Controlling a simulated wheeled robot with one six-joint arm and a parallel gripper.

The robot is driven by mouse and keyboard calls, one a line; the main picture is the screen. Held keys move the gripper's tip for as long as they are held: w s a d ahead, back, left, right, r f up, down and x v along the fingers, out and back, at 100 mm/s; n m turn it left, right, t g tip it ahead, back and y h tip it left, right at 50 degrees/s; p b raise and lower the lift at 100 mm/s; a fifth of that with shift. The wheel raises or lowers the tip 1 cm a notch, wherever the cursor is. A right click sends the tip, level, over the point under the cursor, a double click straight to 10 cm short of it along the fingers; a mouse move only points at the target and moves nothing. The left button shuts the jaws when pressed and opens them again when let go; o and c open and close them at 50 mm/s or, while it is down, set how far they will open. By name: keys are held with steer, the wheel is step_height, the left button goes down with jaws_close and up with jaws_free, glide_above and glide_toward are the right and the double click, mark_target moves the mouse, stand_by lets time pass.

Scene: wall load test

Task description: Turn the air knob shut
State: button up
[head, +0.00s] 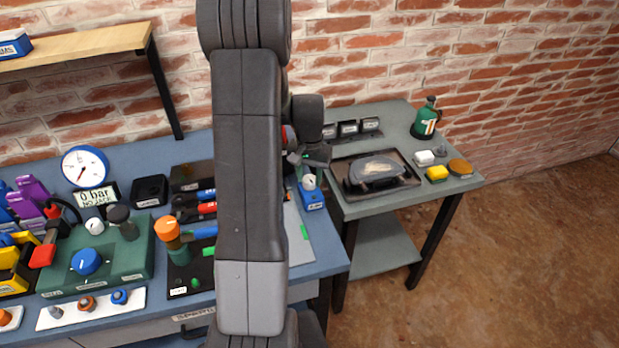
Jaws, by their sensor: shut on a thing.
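My gripper (312,160) is at the right of my raised arm, low over the right end of the blue bench. It is shut, with its tips at a small white knob (309,182) on top of a blue block (312,200). My arm and wrist hide part of the grip. A green box (130,262) at the left carries a large blue knob (86,262) and a smaller white knob (95,226). I cannot read which knob is marked air.
A round gauge (85,167) and a display reading 0 bar (98,195) stand at the back left. Hand tools and an orange-topped post (167,229) are left of my arm. A grey side table (462,183) holds a tray (338,168). The floor at right is clear.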

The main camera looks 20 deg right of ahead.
mark_target(309, 178)
steer(key=shift+m, duration=1.1)
steer(key=o, duration=1)
step_height(309, 178, up, 14)
steer(key=shift+f+b, duration=0.1)
steer(key=shift+b, duration=0.3)
step_height(309, 178, down, 14)
steer(key=shift+r, duration=0.1)
